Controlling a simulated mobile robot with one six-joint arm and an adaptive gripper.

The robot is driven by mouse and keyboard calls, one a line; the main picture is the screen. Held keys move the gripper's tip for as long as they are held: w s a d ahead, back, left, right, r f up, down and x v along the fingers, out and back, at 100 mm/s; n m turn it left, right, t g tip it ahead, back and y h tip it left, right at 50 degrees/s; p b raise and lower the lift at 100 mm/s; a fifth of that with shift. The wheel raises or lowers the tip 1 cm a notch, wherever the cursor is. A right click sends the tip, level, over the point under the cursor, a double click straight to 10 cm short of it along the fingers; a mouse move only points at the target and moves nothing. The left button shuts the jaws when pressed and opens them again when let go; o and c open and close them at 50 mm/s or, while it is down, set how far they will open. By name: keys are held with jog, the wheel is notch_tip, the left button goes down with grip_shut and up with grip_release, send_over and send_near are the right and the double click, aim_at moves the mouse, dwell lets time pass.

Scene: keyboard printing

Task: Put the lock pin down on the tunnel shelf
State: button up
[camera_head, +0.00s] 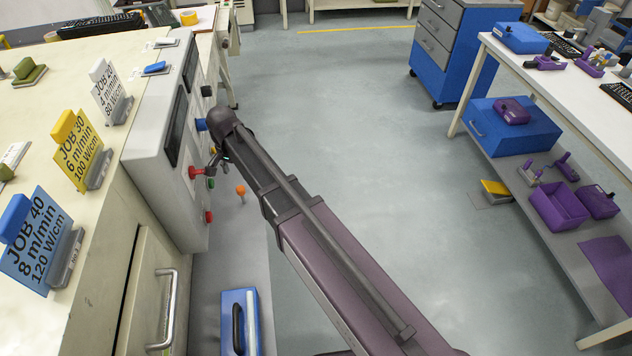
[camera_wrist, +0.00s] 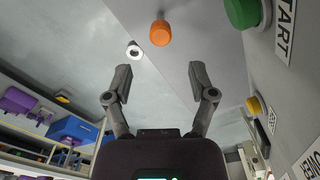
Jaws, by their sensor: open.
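The orange-headed lock pin (camera_head: 240,190) shows over the grey tunnel shelf (camera_head: 235,265), beside the machine's control panel. Its thin stem points down, and I cannot tell how its tip meets the surface. In the wrist view the orange head (camera_wrist: 160,33) is beyond my fingertips, roughly between them and apart from both. My gripper (camera_wrist: 162,80) is open with nothing between its fingers. In the head view my gripper (camera_head: 216,160) is beside the panel, partly hidden by my arm.
The machine's front carries a red knob (camera_head: 196,172) and a green button (camera_wrist: 243,12) close to my gripper. A blue case (camera_head: 240,320) is at the near end of the shelf. A small white ring (camera_wrist: 134,50) is near the pin. Open floor (camera_head: 350,120) lies to the right.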

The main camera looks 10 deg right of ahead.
jog(key=s+d+n, duration=0.1)
jog(key=s+d, duration=0.3)
jog(key=d, duration=0.7)
jog(key=s+d+n, duration=0.2)
jog(key=s+d, duration=0.2)
jog(key=d, duration=0.6)
jog(key=s+d+n, duration=0.2)
jog(key=s+d, duration=0.2)
jog(key=d, duration=0.7)
jog(key=shift+s+d, duration=0.35)
jog(key=shift+s, duration=0.05)
jog(key=shift+c, duration=1.1)
jog(key=shift+a, duration=0.1)
